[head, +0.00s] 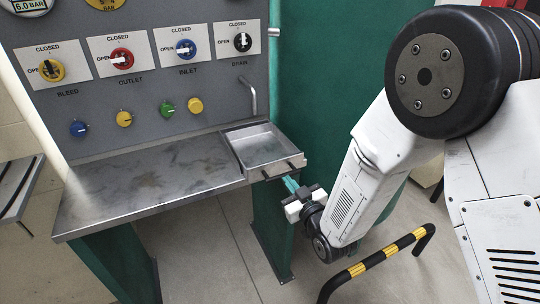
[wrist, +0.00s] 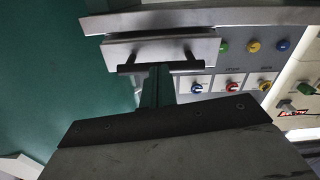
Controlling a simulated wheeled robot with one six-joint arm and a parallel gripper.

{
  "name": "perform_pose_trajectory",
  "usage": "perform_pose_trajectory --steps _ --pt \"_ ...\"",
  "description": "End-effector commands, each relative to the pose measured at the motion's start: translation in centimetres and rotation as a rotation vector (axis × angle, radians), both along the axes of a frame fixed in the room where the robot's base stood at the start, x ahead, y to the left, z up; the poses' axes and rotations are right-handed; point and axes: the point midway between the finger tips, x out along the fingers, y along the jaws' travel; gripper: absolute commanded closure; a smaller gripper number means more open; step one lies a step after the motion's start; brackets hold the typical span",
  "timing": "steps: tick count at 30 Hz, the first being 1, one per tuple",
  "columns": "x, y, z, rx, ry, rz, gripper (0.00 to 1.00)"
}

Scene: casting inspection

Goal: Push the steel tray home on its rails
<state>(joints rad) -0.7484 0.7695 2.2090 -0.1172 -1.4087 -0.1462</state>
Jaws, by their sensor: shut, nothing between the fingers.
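The steel tray (head: 262,146) is a shallow open box at the right end of the steel bench, and it looks empty. Its front face projects a little past the bench's front edge and carries a dark bar handle. In the wrist view the tray front (wrist: 160,47) and its handle (wrist: 165,64) are straight ahead. My gripper (head: 291,185) is shut and empty, just in front of the tray's front face. Its teal fingers also show in the wrist view (wrist: 158,80), with the tips at the handle's middle. I cannot tell whether they touch it. The rails are hidden.
The steel bench (head: 150,180) is otherwise bare. A grey panel (head: 150,85) with valve knobs stands behind it, and a bent pipe (head: 250,95) rises behind the tray. A yellow-black floor barrier (head: 380,260) stands below my arm. A green leg (head: 272,225) supports the bench.

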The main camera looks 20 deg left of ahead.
Motion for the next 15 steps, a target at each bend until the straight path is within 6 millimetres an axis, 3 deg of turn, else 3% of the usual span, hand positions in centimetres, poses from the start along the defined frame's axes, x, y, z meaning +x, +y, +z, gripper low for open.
perform_pose_trajectory --steps 15 --pt "0.85 1.03 0.01 0.001 -0.001 0.000 1.00"
